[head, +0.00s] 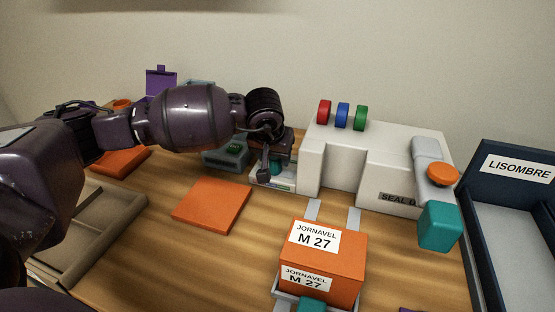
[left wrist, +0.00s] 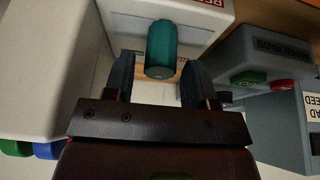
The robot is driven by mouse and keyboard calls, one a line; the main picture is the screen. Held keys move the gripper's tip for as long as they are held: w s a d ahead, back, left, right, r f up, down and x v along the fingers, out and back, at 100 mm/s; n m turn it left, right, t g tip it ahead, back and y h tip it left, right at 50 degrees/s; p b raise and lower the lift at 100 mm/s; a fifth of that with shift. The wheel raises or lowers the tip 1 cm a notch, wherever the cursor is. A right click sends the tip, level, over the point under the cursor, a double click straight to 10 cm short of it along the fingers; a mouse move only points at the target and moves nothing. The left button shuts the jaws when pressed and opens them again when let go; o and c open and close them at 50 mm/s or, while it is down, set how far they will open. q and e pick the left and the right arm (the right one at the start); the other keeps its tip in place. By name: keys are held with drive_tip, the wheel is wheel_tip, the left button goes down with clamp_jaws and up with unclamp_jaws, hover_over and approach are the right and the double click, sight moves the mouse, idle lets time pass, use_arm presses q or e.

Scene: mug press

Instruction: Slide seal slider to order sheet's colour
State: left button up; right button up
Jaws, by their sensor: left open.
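The teal knob (left wrist: 160,48), which looks like the seal slider, stands on a white housing in the left wrist view. A strip with small coloured marks (left wrist: 180,68) runs beside it. In the head view the knob (head: 277,166) shows only partly behind my left gripper (head: 266,172). That gripper, also in the left wrist view (left wrist: 158,82), is open, with one finger on each side of the knob. I cannot tell whether the fingers touch it. Red, blue (head: 342,115) and green discs stand on the white press (head: 365,170). I cannot make out an order sheet. My right gripper is not in view.
An orange box labelled JORNAVEL M 27 (head: 341,262) sits at front centre. A flat orange square (head: 210,205) lies left of it. A dark blue LISOMBRE bin (head: 484,165) stands right. A grey unit (left wrist: 268,62) is close right of the gripper.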

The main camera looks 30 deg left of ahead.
use_arm(q)
drive_tip(key=shift+x, duration=0.85)
drive_tip(key=shift+r, duration=0.1)
clamp_jaws()
